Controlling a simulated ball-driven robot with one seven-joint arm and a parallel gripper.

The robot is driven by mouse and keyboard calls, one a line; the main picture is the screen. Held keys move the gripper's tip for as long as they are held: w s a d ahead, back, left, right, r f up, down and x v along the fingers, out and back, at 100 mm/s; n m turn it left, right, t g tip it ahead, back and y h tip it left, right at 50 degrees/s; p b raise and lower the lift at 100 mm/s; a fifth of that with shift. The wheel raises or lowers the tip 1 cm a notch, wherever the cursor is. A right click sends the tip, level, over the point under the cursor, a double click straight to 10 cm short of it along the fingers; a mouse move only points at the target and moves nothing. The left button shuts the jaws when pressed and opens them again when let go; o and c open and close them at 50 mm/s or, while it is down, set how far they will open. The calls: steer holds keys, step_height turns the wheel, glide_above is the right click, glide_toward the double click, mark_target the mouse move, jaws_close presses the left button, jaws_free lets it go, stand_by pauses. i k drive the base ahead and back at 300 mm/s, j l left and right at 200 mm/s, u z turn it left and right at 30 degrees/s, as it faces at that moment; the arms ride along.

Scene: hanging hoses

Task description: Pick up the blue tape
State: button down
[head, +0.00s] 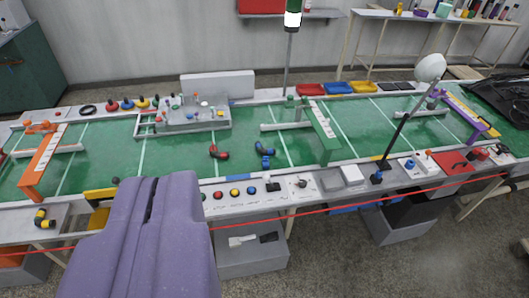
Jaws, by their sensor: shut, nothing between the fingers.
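My gripper (158,182) shows as a large purple-grey shape at the lower left. Its two fingers are closed together, with only a thin dark seam between them and nothing held. I cannot make out a clear roll of blue tape. A small blue curved piece (266,150) lies on the green table surface (180,163), beyond and to the right of my gripper. I cannot tell whether it is the tape. My gripper is apart from it and hides part of the table's near edge.
A red curved piece (219,153) lies left of the blue one. A green bridge (320,122), an orange bridge (42,165) and a grey box (193,112) stand on the table. A red line (330,207) runs along the front. A black ring (88,110) lies at the back left.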

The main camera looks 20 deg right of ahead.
mark_target(266, 160)
steer(key=i+l+z, duration=0.2)
steer(key=i, duration=0.55)
steer(key=i+l+z, duration=0.15)
steer(key=i, duration=0.6)
steer(key=i+l+z, duration=0.2)
steer(key=i, duration=0.55)
